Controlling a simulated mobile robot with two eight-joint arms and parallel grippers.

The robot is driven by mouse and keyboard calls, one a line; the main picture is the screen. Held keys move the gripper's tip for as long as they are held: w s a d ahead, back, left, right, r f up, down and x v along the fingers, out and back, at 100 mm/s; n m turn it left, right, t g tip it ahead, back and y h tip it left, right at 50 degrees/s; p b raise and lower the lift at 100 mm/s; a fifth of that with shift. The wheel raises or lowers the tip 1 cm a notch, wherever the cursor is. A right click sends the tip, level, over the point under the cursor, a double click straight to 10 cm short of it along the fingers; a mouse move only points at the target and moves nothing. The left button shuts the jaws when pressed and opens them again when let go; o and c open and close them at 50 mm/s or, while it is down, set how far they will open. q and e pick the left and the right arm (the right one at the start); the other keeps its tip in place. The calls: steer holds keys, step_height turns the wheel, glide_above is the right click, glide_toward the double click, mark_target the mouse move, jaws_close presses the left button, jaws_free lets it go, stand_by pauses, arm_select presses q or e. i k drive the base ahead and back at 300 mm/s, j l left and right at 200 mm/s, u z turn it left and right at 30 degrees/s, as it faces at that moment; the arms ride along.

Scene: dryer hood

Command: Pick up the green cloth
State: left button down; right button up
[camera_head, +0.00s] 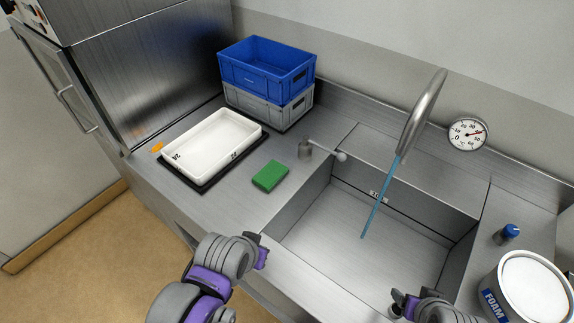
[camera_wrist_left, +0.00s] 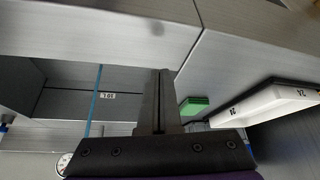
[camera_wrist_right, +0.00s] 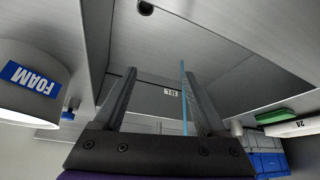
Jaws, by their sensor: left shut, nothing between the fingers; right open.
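The green cloth (camera_head: 270,176) is a folded block lying flat on the steel counter, between the white tray and the sink. It also shows in the left wrist view (camera_wrist_left: 194,105) and in the right wrist view (camera_wrist_right: 275,116). My left gripper (camera_head: 256,247) is shut and empty, in front of the counter edge and nearer to me than the cloth. Its closed fingers (camera_wrist_left: 160,100) show in the left wrist view. My right gripper (camera_head: 405,300) is open and empty at the front of the sink, far right of the cloth. Its spread fingers (camera_wrist_right: 158,100) show in the right wrist view.
A white tray (camera_head: 190,163) on a black mat stands left of the cloth. A blue crate (camera_head: 262,72) sits on a grey crate (camera_head: 262,104) behind. The sink (camera_head: 335,245) with its tap (camera_head: 418,112) lies right. A FOAM tub (camera_head: 530,290) stands far right.

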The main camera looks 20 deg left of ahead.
mark_target(271, 174)
steer(key=z, duration=1.3)
steer(key=k+j+z, duration=0.1)
steer(key=j, duration=0.2)
steer(key=k+j+z, duration=0.1)
steer(key=j, duration=0.2)
steer(key=k+j+z, duration=0.15)
steer(key=k+j, duration=0.15)
steer(key=j, duration=0.15)
steer(key=k+j, duration=0.15)
steer(key=j, duration=0.15)
steer(key=k+j, duration=0.15)
steer(key=j, duration=0.15)
